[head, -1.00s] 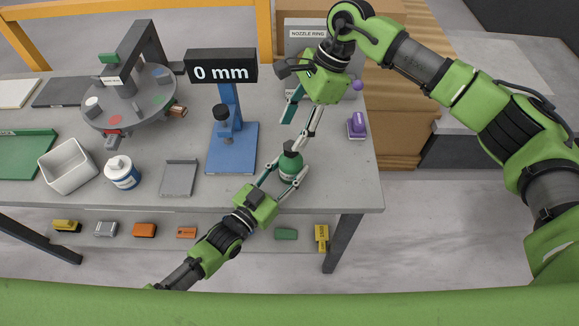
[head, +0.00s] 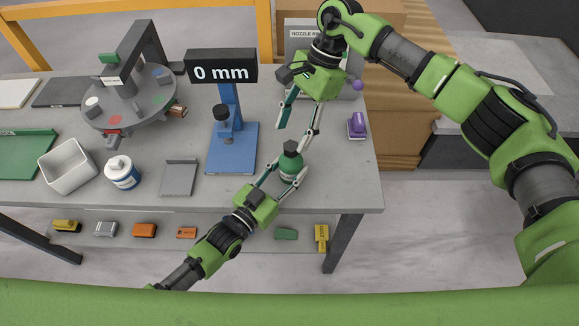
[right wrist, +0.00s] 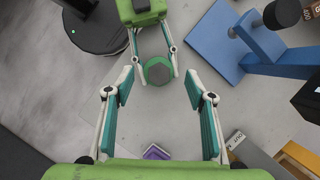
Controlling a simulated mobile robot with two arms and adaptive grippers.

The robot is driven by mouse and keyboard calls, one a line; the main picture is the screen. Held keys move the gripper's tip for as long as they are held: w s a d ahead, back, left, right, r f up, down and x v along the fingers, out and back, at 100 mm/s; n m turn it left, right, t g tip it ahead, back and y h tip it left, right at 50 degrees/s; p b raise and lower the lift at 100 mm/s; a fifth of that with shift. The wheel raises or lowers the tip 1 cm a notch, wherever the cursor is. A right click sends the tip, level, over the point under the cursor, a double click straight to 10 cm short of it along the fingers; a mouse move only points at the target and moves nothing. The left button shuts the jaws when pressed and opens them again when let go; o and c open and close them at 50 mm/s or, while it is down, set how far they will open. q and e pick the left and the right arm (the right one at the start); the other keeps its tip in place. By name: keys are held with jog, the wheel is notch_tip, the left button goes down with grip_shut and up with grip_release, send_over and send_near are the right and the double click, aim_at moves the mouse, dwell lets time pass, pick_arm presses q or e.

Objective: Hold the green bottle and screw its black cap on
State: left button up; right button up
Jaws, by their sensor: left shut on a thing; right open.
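The green bottle (head: 291,166) stands upright on the grey table, near its front edge. My left gripper (head: 281,181) is shut on its body from the front left. The black cap (head: 291,146) sits on the bottle's top; I cannot tell how tightly. In the right wrist view the cap (right wrist: 158,73) shows from above over the bottle's green shoulder, between the left gripper's fingers (right wrist: 158,66). My right gripper (head: 298,132) is open and empty, above and behind the bottle. Its two fingers (right wrist: 163,95) are spread wide in the right wrist view, apart from the cap.
A blue stand (head: 232,140) with a "0 mm" display rises left of the bottle. A purple object (head: 356,126) lies to the right, and a labelled nozzle-ring box (head: 298,42) stands behind. A grey tray (head: 179,178) and white bottle (head: 122,173) are further left. The table's right front is clear.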

aim_at(293, 144)
jog(key=shift+f, duration=2.1)
jog(key=shift+c, duration=0.4)
grip_shut()
